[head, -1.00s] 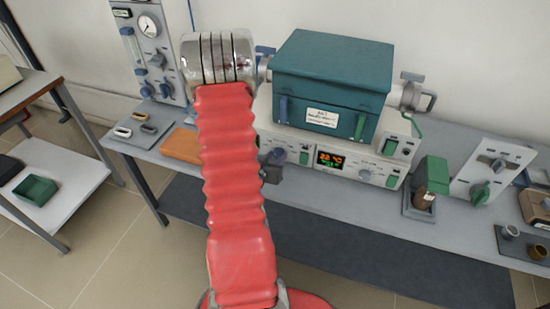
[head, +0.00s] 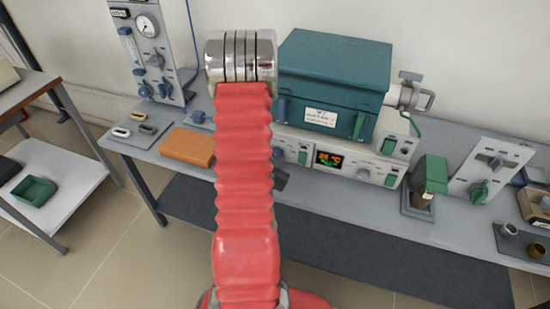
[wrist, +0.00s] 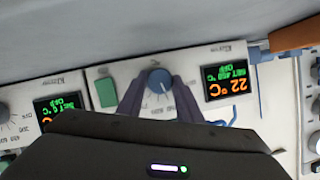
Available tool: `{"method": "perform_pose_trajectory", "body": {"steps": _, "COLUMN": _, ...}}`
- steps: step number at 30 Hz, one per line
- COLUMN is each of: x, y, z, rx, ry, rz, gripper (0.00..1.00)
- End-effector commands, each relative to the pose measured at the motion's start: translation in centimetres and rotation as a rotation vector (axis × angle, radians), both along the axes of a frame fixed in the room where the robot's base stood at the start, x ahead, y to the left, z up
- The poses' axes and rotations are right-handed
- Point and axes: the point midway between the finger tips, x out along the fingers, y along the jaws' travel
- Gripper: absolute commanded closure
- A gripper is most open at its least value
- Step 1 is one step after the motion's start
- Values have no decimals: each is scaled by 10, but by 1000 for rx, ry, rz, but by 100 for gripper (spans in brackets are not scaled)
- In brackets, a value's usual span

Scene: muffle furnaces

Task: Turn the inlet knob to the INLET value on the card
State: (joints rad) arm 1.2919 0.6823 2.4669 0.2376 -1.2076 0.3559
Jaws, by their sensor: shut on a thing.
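In the wrist view, which shows the panel upside down, my gripper (wrist: 156,92) has its two dark fingers either side of a round blue knob (wrist: 156,80) with a white pointer line, and is shut on it. The knob sits between a green switch (wrist: 106,92) and a display (wrist: 225,84) reading 22 °C, with SET and OFF lines in green. I cannot read an inlet label on it.
A second controller has its own display (head: 328,159) and knob (head: 363,173). A gas panel (head: 143,45) with a gauge stands at the left. An orange block (head: 187,147) lies on the bench. A green-topped holder (head: 432,177) and a white knob panel (head: 490,172) stand at the right.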

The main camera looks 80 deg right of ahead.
Motion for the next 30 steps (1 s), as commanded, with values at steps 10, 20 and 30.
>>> {"method": "perform_pose_trajectory", "body": {"steps": 10, "x": -1, "y": 0, "z": -1, "rx": 2, "ry": 2, "rz": -1, "gripper": 55}}
{"method": "perform_pose_trajectory", "body": {"steps": 20, "x": -1, "y": 0, "z": 0, "rx": 1, "ry": 2, "rz": -1, "gripper": 49}}
{"method": "perform_pose_trajectory", "body": {"steps": 30, "x": 0, "y": -1, "z": 16, "rx": -3, "ry": 2, "rz": -1, "gripper": 49}}
